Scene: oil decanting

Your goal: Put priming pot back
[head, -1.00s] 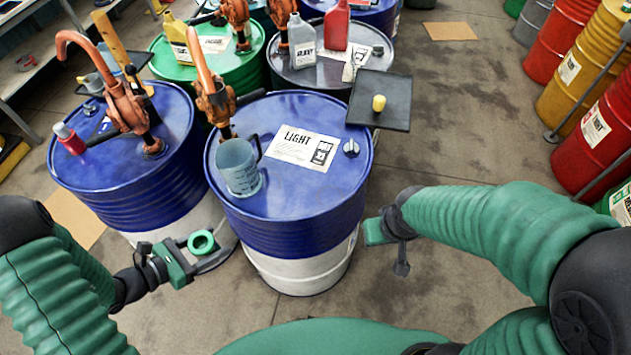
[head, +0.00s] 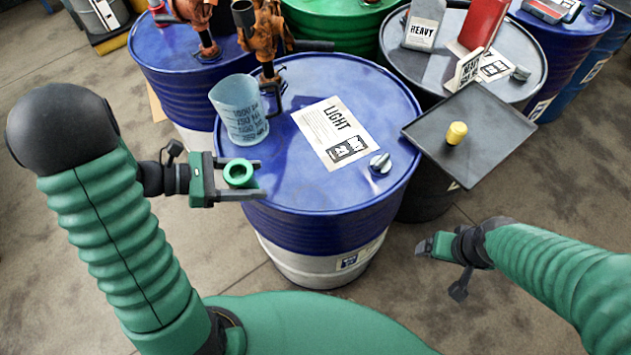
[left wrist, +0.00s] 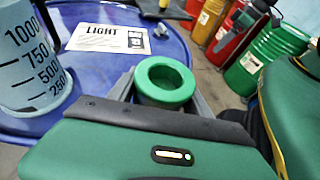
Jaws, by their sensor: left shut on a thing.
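The priming pot appears to be the small round green pot with a thick rim (head: 239,173). It also shows in the left wrist view (left wrist: 166,80), upright with a dark inside. My left gripper (head: 250,180) is shut on it, one finger on each side. In the head view it overlaps the front left edge of the blue drum marked LIGHT (head: 300,190); I cannot tell the height above the drum. My right gripper (head: 432,246) is at the lower right, away from the drum, and its fingers are too small to read.
A clear graduated jug (head: 240,112) stands on the drum's left side, close to my left gripper. An orange hand pump (head: 266,35) stands behind it. A black tray (head: 485,130) with a yellow piece (head: 456,133) juts out at the right. The drum's front top is clear.

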